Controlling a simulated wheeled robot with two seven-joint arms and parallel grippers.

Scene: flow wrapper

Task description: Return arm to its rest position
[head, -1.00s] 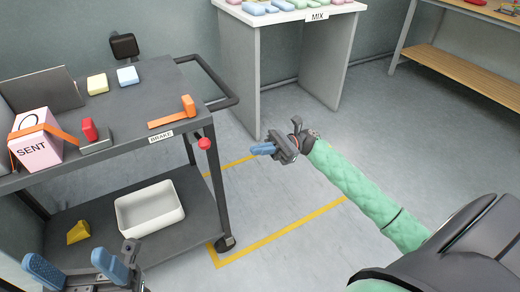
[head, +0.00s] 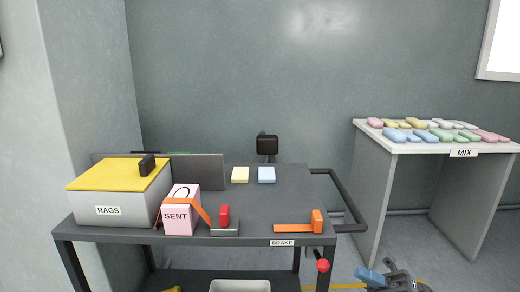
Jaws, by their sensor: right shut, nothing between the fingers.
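My right gripper (head: 370,276) shows at the bottom edge, right of the cart, with its blue fingertips together and nothing held. It appears in front of the floor, apart from the cart and the table. Most of the right arm is below the picture. My left gripper and arm are out of view.
The MIX table (head: 400,147) bears several coloured pieces.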

